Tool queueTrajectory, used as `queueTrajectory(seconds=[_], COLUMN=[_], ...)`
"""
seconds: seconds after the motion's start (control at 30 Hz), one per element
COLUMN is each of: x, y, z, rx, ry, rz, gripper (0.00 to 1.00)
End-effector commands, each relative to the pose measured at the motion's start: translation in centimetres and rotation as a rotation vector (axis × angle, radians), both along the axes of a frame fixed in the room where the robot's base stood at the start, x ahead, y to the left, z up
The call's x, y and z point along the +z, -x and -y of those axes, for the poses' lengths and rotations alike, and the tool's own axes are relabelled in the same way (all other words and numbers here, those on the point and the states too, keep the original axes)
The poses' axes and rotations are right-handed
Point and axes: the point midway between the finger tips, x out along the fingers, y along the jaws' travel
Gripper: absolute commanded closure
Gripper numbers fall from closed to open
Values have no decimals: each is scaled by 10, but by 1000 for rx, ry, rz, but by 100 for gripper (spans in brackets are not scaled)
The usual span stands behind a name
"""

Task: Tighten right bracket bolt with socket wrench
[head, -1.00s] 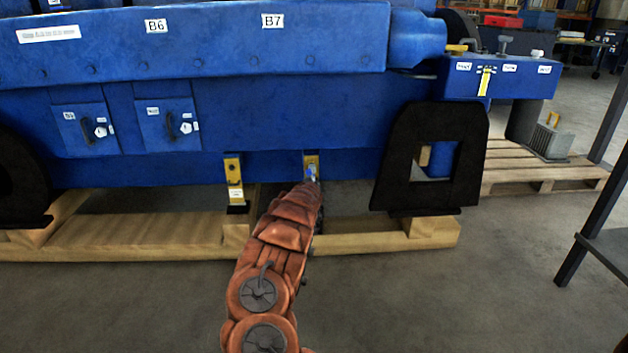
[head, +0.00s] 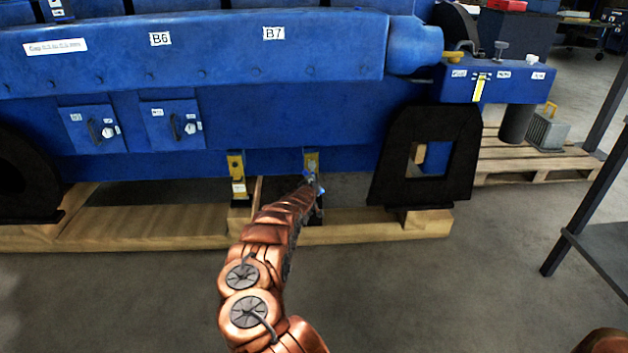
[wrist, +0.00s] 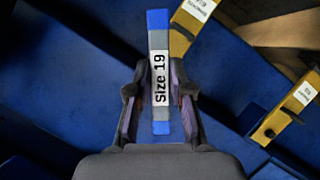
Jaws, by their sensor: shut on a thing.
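My gripper (wrist: 158,92) is shut on the socket wrench (wrist: 158,42), a flat bar with blue ends, grey sections and a "Size 19" label. In the head view my gripper (head: 315,186) is small, at the right yellow bracket (head: 311,160) under the blue engine. Blue of the wrench shows there. In the wrist view a yellow bracket (wrist: 182,38) with a white label lies just right of the wrench's far end; I cannot tell whether they touch. The left bracket (head: 236,168) stands apart to the left. I cannot make out the right bracket's bolt.
The blue engine (head: 200,50) fills the upper left, on wooden beams (head: 150,228). A black support foot (head: 385,170) stands right of the brackets. A pallet (head: 530,155) and a dark table (head: 600,250) are at the right. The floor in front is open.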

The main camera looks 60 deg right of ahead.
Motion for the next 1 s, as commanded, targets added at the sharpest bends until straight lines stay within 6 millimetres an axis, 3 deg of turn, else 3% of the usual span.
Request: queueTrajectory(seconds=[0.57,1.0], x=[-2,-6], y=[2,2], z=[1,1], rx=[-5,-5], ry=[141,413], rz=[-179,-520], gripper=[100,100])
